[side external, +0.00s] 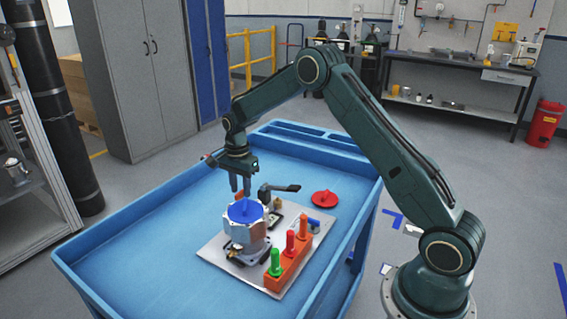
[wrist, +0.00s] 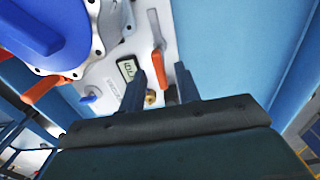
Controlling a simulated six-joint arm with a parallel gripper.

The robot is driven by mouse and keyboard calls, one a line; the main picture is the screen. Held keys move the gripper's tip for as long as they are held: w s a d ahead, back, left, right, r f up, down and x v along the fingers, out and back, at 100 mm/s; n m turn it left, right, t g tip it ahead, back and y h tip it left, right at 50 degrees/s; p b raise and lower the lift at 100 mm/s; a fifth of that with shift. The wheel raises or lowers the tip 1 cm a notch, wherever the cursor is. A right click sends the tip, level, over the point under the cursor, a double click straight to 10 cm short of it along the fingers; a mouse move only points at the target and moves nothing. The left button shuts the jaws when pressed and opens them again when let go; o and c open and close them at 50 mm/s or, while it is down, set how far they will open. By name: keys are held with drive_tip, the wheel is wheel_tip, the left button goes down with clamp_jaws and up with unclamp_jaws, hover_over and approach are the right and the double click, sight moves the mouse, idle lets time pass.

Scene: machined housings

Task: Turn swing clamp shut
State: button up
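In the side view, the housing (side external: 246,236) stands on a pale plate (side external: 221,250) with a blue lid (side external: 246,211) on top. The blue lid (wrist: 45,30) fills the upper left of the wrist view. A black lever (side external: 280,188) on a dark post stands behind the housing; it may be the swing clamp. My gripper (side external: 240,189) is above the housing's far side, fingers apart. Nothing shows gripped between its fingers (wrist: 160,90).
An orange block (side external: 287,268) holds green and red plugs at the plate's front right. A red knobbed disc (side external: 324,198) lies on the blue cart (side external: 140,240). A small display (wrist: 127,68) and a brass fitting (wrist: 150,98) sit near my fingers. The cart's left side is clear.

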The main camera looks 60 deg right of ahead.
drive_tip(key=shift+f, duration=0.3)
drive_tip(key=shift+c, duration=0.2)
clamp_jaws()
drive_tip(key=shift+n, duration=0.4)
drive_tip(key=n, duration=0.8)
idle(0.3)
